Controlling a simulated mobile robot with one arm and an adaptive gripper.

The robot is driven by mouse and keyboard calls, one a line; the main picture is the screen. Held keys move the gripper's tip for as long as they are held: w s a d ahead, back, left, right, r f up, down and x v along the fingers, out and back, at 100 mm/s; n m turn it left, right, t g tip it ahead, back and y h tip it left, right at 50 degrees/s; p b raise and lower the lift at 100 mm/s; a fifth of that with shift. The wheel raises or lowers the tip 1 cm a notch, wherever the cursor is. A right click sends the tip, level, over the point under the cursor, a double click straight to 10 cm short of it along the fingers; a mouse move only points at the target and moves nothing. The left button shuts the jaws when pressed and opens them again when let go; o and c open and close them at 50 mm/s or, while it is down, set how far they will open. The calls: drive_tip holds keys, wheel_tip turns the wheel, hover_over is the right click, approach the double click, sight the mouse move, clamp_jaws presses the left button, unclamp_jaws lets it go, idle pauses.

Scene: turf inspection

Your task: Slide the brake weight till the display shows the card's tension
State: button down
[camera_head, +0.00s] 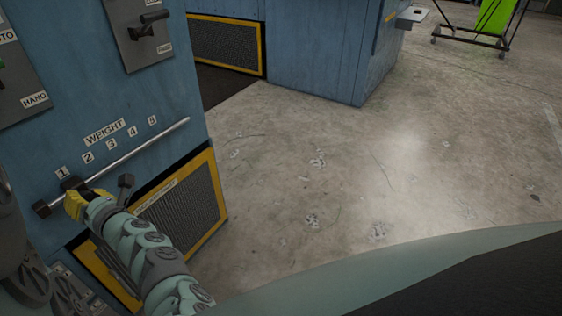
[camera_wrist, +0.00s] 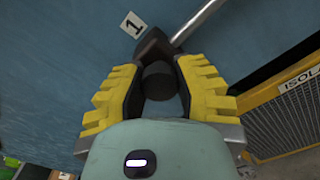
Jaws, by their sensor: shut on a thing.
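The brake weight (camera_head: 73,184) is a dark block with a knob, on a metal rod (camera_head: 135,152) along the blue machine's side. It sits near the rod's lower left end, just under the label 1 (camera_head: 61,172). My gripper (camera_head: 80,200) is at the weight. In the wrist view my yellow-padded gripper (camera_wrist: 158,95) is shut around the weight's dark round knob (camera_wrist: 158,78), with the label 1 (camera_wrist: 131,24) just above. The labels 2 to 5 run up to the right under the word WEIGHT (camera_head: 104,132). Neither the tension display nor the card shows.
The blue machine (camera_head: 185,85) has a switch panel (camera_head: 140,33) above the rod and a yellow-framed grille (camera_head: 180,210) below it. A dark lever knob (camera_head: 125,181) sticks out near my arm. Open concrete floor (camera_head: 330,180) lies to the right.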

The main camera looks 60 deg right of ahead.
drive_tip(key=shift+a+f, duration=0.1)
drive_tip(key=shift+f, duration=0.1)
drive_tip(key=c, duration=1.1)
unclamp_jaws()
drive_tip(key=o, duration=0.3)
drive_tip(key=shift+a, duration=0.3)
drive_tip(key=shift+o, duration=0.8)
drive_tip(key=shift+r, duration=0.1)
drive_tip(key=shift+d, duration=0.15)
drive_tip(key=s, duration=1.2)
drive_tip(key=shift+d, duration=0.25)
